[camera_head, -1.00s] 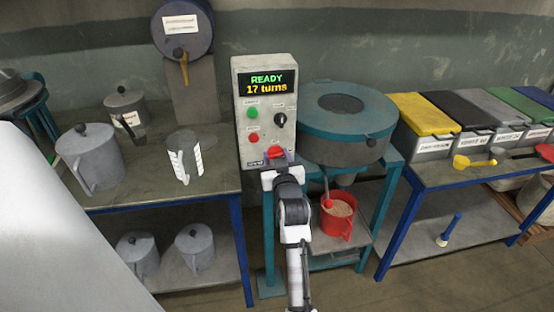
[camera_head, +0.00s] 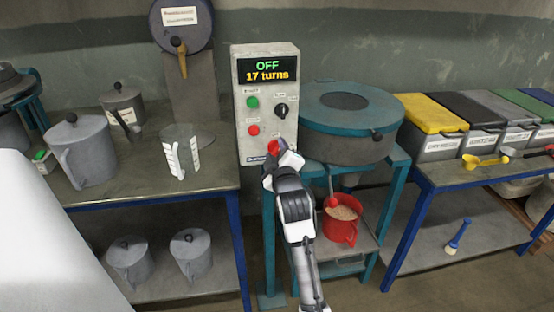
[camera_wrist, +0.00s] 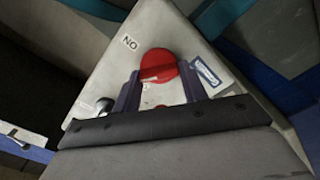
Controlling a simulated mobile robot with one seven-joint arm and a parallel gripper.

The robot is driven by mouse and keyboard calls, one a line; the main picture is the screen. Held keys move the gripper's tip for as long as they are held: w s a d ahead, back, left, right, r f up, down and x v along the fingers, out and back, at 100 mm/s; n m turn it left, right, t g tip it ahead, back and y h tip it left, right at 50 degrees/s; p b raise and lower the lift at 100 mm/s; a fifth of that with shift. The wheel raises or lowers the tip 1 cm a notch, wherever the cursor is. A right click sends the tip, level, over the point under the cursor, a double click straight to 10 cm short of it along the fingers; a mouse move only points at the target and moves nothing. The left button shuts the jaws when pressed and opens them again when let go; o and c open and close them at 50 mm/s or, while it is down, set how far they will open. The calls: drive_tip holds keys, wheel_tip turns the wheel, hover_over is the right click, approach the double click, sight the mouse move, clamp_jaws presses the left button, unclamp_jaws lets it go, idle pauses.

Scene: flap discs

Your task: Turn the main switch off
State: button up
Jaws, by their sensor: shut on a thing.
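The control box (camera_head: 267,125) stands upright at the centre of the head view, and its display (camera_head: 268,71) reads "OFF" and "17 turns". The main switch (camera_head: 273,147) is a red rotary knob low on the box's front; in the wrist view the red knob (camera_wrist: 158,66) shows beside an "ON" label, printed upside down. My gripper (camera_head: 284,156) is at the knob, its fingers (camera_wrist: 160,92) on either side of it and shut on it. The fingers hide part of the knob and the lettering below it.
A green button (camera_head: 253,102), a red button (camera_head: 254,130) and a black selector (camera_head: 281,110) sit above the switch. A round teal-lidded machine (camera_head: 347,120) stands close on the right. A clear measuring jug (camera_head: 181,153) is on the left table.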

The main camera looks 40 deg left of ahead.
drive_tip(key=n+b, duration=0.1)
drive_tip(key=n, duration=0.2)
drive_tip(key=n+b, duration=0.1)
drive_tip(key=shift+f+b, duration=0.25)
drive_tip(key=shift+b, duration=0.1)
drive_tip(key=shift+n+b, duration=0.65)
drive_tip(key=shift+n, duration=0.95)
drive_tip(key=o, duration=1)
drive_tip(key=shift+r, duration=0.1)
drive_tip(key=shift+c, duration=0.2)
drive_tip(key=shift+s, duration=0.1)
drive_tip(key=b+v, duration=0.2)
drive_tip(key=v, duration=1.1)
drive_tip(key=shift+s+d+b, duration=0.25)
drive_tip(key=shift+b, duration=0.05)
